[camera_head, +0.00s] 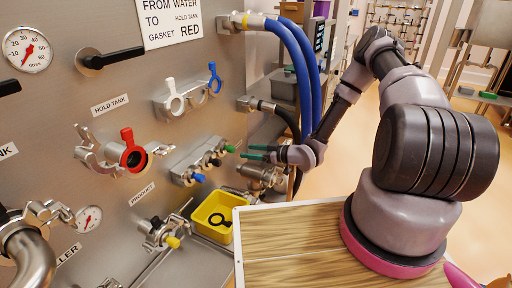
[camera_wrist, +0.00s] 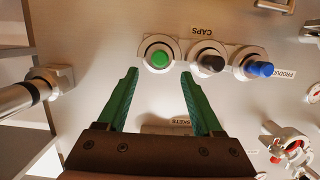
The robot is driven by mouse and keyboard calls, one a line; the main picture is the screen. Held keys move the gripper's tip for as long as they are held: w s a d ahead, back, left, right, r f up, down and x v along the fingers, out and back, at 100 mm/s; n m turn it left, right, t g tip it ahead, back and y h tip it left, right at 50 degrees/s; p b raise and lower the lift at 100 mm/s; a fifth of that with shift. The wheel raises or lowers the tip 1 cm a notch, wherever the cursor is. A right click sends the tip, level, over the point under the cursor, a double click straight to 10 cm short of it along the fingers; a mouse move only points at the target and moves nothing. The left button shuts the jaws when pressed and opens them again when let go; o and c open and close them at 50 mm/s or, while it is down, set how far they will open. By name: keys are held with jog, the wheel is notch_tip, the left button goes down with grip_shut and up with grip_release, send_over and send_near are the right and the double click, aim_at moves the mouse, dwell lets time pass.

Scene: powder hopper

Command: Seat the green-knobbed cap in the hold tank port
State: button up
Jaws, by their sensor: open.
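The green-knobbed cap (camera_wrist: 159,58) sits in the caps rack at the end of a row with a black-knobbed cap (camera_wrist: 210,63) and a blue-knobbed cap (camera_wrist: 258,69). In the head view its green knob (camera_head: 230,149) is at the rack's right end. My gripper (camera_wrist: 159,73) is open and empty, with green fingers spread to either side of the green knob in the wrist view. In the head view my gripper (camera_head: 256,153) is right of the knob, apparently short of it. The hold tank port (camera_head: 135,158) has a red-tabbed ring at its mouth and an open clamp (camera_head: 92,152) beside it.
The product port (camera_head: 160,232) with a yellow knob is below. A yellow bin (camera_head: 210,224) holds a black ring. White (camera_head: 173,98) and blue (camera_head: 214,76) tabbed rings hang above the caps. Blue hoses (camera_head: 300,60) hang behind my arm. A wooden-topped surface (camera_head: 290,235) lies below my gripper.

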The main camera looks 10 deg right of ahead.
aim_at(234, 149)
jog(key=shift+x, duration=4.8)
jog(key=shift+r, duration=0.1)
jog(key=shift+c, duration=0.3)
grip_shut()
